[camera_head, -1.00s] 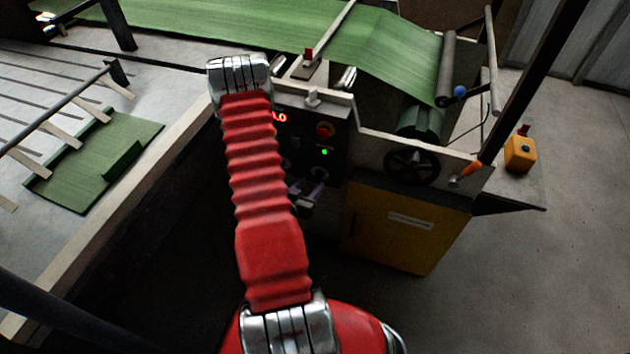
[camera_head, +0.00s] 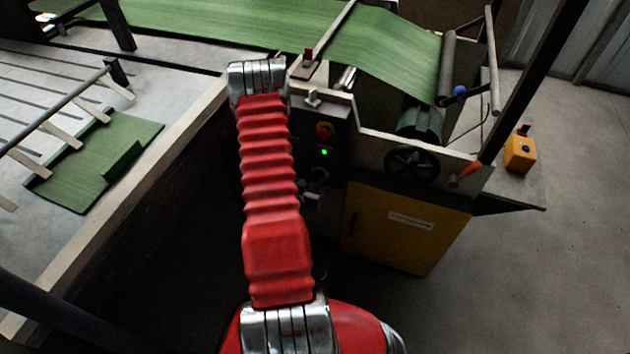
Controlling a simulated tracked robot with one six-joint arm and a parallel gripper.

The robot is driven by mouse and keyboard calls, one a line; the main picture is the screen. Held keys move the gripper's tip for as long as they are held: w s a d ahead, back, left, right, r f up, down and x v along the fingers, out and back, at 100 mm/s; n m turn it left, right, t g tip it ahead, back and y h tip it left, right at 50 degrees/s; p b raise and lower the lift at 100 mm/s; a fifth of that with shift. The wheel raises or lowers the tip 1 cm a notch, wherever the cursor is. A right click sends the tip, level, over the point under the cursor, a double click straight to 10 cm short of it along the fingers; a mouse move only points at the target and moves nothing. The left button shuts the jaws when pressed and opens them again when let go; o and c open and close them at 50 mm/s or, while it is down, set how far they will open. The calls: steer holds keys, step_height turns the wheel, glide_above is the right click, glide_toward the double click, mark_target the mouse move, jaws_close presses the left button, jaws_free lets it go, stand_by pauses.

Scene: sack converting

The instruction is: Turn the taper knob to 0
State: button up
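The dark control panel (camera_head: 338,128) is on the front of the machine, partly behind my red arm. It carries a red button on a yellow base (camera_head: 325,129) and a lit green lamp (camera_head: 324,152). I cannot make out the taper knob; the arm covers the panel's left part, where a readout and knobs would be hidden. My gripper (camera_head: 314,188) shows only as a small grey and dark shape at the panel's lower part, just right of the arm. Its fingers are too dark and small to tell open from shut, or whether they touch anything.
A black handwheel (camera_head: 411,166) and a yellow cabinet (camera_head: 405,228) are right of the panel. Green sheet (camera_head: 250,25) runs across the machine above. A yellow box with a button (camera_head: 520,153) stands at the right. The floor at the right is clear.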

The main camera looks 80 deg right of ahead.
steer(key=c, duration=0.5)
steer(key=shift+a, duration=0.2)
jaws_close()
steer(key=shift+d, duration=0.15)
steer(key=shift+d, duration=0.1)
steer(key=shift+w+n, duration=0.1)
steer(key=shift+n, duration=0.3)
steer(key=shift+w+f+n+g, duration=0.1)
steer(key=shift+w+n+g, duration=0.1)
steer(key=shift+n+g, duration=0.9)
steer(key=n+g, duration=0.1)
steer(key=n, duration=0.1)
steer(key=shift+w+f+n+h, duration=0.1)
steer(key=shift+n+h, duration=0.2)
steer(key=shift+n, duration=0.1)
steer(key=shift+w+f+n+g+h, duration=0.1)
steer(key=shift+n+g+h, duration=0.2)
steer(key=shift+n+g, duration=0.9)
steer(key=shift+n, duration=0.4)
